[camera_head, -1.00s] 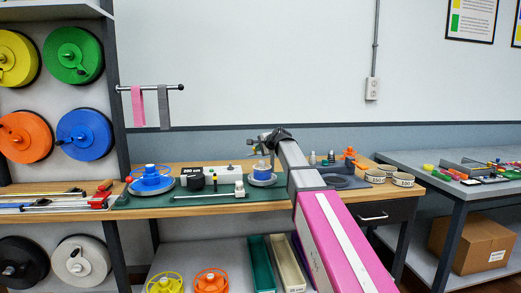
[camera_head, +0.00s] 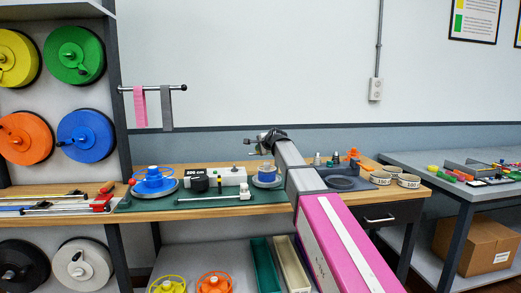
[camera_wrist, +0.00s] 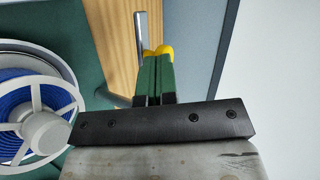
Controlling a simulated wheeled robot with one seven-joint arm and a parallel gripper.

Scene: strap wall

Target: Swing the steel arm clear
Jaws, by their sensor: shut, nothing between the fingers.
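A bright steel bar (camera_wrist: 141,40) shows in the wrist view, lying lengthwise just beyond and left of my fingertips. My gripper (camera_wrist: 158,52) has green fingers with yellow tips, pressed together and empty. It hangs above the back of the bench near a blue spool (camera_head: 267,174). A blue reel with a white spoked hub (camera_wrist: 35,125) is left of my fingers in the wrist view.
The wooden bench (camera_head: 235,211) carries a green mat, a box marked 200 cm (camera_head: 217,177), a rod with a white block (camera_head: 212,198) and another blue reel (camera_head: 153,181). The wall is close behind. A rail with pink and grey straps (camera_head: 153,89) hangs at left.

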